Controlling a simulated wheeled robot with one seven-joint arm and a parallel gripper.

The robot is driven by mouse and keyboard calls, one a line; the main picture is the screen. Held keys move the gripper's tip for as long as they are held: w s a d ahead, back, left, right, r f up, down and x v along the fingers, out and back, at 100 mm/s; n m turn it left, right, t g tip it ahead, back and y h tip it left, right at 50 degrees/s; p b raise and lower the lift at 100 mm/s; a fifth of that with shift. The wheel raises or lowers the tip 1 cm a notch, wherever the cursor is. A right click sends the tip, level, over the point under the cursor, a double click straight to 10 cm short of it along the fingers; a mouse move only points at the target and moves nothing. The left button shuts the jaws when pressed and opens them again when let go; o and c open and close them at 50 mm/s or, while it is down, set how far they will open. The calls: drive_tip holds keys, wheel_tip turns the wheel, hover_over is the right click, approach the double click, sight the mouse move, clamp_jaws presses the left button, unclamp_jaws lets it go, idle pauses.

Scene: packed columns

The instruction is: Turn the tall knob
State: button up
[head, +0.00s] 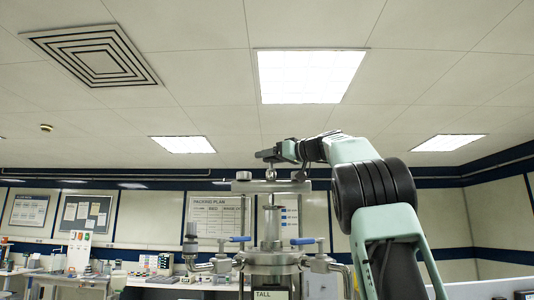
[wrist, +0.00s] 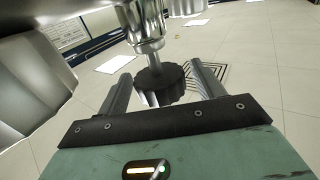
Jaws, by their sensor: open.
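The tall column (head: 270,230) is a steel vessel in the middle of the head view, with a "TALL" label (head: 270,294) low on its front. A metal stem rises from its top crossbar (head: 271,187). In the wrist view the knob (wrist: 160,88) is a dark, scalloped disc on a shiny metal stem (wrist: 145,30). My gripper (wrist: 162,88) is open, with one finger on each side of the knob and gaps visible. In the head view my gripper (head: 270,154) is at the column's top, reaching in from the right. The fingers are too small there to make out.
Blue-handled valves (head: 239,239) stick out on both sides of the column, with a dark-topped fitting (head: 190,242) at left. A large metal cylinder (wrist: 35,80) is close at the left of the wrist view. Benches with lab gear (head: 80,275) stand behind.

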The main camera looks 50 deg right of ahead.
drive_tip(key=shift+w+a, duration=0.1)
drive_tip(key=shift+w, duration=0.7)
drive_tip(key=c, duration=1)
drive_tip(key=shift+h, duration=0.3)
